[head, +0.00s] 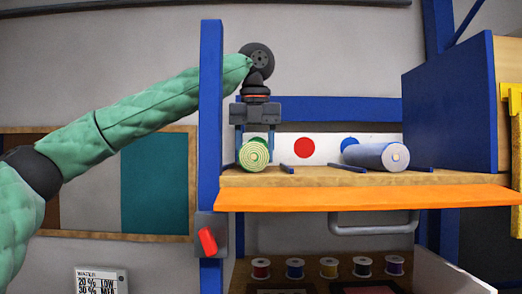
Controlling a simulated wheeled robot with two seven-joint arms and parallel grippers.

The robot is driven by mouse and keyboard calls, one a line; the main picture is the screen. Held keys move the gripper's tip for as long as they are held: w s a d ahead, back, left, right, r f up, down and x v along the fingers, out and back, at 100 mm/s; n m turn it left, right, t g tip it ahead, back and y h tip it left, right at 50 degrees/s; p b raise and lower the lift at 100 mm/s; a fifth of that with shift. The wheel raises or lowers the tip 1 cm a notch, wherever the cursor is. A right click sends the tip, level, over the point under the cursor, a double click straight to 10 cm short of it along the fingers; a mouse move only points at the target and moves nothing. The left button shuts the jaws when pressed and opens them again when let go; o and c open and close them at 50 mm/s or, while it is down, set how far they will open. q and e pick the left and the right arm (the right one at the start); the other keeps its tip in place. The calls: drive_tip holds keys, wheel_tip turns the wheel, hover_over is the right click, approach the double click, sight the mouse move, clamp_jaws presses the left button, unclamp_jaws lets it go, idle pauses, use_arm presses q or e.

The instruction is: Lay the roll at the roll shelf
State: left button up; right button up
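A pale green roll (254,155) with a spiral end lies at the left end of the wooden roll shelf (310,178). It looks level with the shelf top, though contact beneath it is hard to see. A blue-grey roll (376,156) lies on the right part of the shelf. A white strip behind carries a red dot (304,148) and a partly covered blue dot (350,145). My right gripper is not in view.
Low blue dividers (347,168) split the shelf, and the bay before the red dot is empty. A blue post (210,120) stands close left of the gripper; a blue panel (450,105) closes the right. An orange lip (360,198) runs along the front. Several thread spools (295,268) sit below.

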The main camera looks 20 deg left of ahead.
use_arm(q)
drive_tip(key=o, duration=1)
drive_tip(key=shift+s+a, duration=0.1)
drive_tip(key=shift+d+r, duration=0.1)
drive_tip(key=shift+d, duration=0.1)
drive_tip(key=shift+s+d, duration=0.1)
drive_tip(key=shift+d, duration=0.1)
drive_tip(key=shift+a+r, duration=0.1)
drive_tip(key=shift+a, duration=0.05)
drive_tip(key=shift+a+r, duration=0.1)
drive_tip(key=shift+r, duration=0.1)
drive_tip(key=r, duration=0.1)
drive_tip(key=r+b, duration=0.1)
drive_tip(key=r, duration=0.3)
drive_tip(key=shift+s+d+r, duration=0.2)
drive_tip(key=shift+s, duration=0.1)
drive_tip(key=r, duration=0.3)
drive_tip(key=r+b, duration=0.1)
drive_tip(key=r, duration=0.1)
drive_tip(key=shift+s+d+r, duration=0.1)
drive_tip(key=shift+s+d, duration=0.05)
drive_tip(key=shift+s, duration=0.15)
drive_tip(key=shift+r, duration=0.35)
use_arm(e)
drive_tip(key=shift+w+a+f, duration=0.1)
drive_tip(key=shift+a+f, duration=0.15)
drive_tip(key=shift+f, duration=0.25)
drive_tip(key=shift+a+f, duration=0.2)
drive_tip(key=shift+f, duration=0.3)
